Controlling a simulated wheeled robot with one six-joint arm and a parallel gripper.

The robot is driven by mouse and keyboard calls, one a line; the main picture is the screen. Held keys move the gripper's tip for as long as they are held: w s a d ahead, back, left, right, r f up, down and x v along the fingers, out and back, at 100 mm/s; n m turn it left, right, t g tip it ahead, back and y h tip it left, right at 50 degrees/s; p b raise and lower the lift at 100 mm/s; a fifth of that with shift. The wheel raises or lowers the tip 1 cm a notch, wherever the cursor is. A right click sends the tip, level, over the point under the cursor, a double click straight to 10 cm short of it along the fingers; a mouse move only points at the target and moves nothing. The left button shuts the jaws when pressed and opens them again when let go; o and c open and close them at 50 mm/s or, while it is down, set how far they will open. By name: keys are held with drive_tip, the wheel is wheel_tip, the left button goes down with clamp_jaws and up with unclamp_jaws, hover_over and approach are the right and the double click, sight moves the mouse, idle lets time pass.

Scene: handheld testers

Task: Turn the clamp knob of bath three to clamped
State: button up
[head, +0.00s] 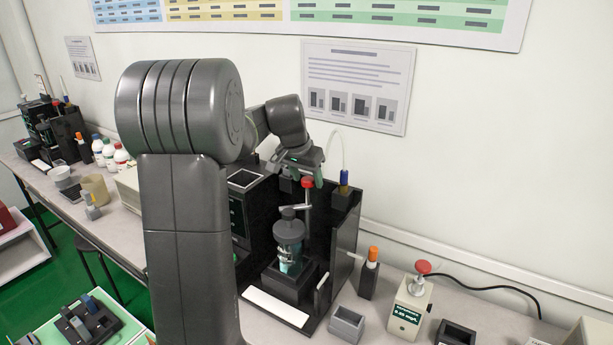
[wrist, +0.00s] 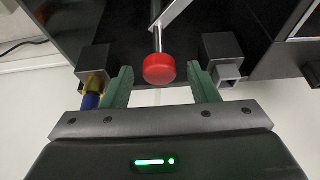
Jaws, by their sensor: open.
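A red round knob (head: 307,182) sits on a metal rod at the black bath station (head: 345,235), above and beside a grey-capped vessel of teal liquid (head: 290,262). No readable label shows which bath this is. My gripper (head: 301,172) is open at the knob, high on the station. In the wrist view the red knob (wrist: 159,70) appears between the two green fingers of my gripper (wrist: 160,76), with a gap on each side. I cannot tell whether the fingertips reach past it in depth. The clamp itself is not clear in either view.
A holder with a blue and yellow item (head: 343,190) stands right of the knob; a grey square block (wrist: 224,58) is on its other side. An orange-capped bottle (head: 372,262), a grey tray (head: 347,322) and a tester with a red knob (head: 412,300) stand farther right.

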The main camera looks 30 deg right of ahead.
clamp_jaws()
drive_tip(key=shift+r+n, duration=0.1)
drive_tip(key=shift+n, duration=0.2)
drive_tip(key=n+t+p, duration=0.1)
drive_tip(key=n+p, duration=0.1)
drive_tip(key=n, duration=0.1)
drive_tip(key=shift+s+d+r+y, duration=0.1)
drive_tip(key=shift+d+y, duration=0.05)
drive_tip(key=shift+y, duration=0.25)
drive_tip(key=n+y, duration=0.1)
drive_tip(key=n, duration=0.1)
drive_tip(key=n+t+p, duration=0.1)
drive_tip(key=n, duration=0.2)
drive_tip(key=shift+d+n+y, duration=0.1)
drive_tip(key=shift+n+y, duration=0.2)
drive_tip(key=shift+y, duration=0.1)
unclamp_jaws()
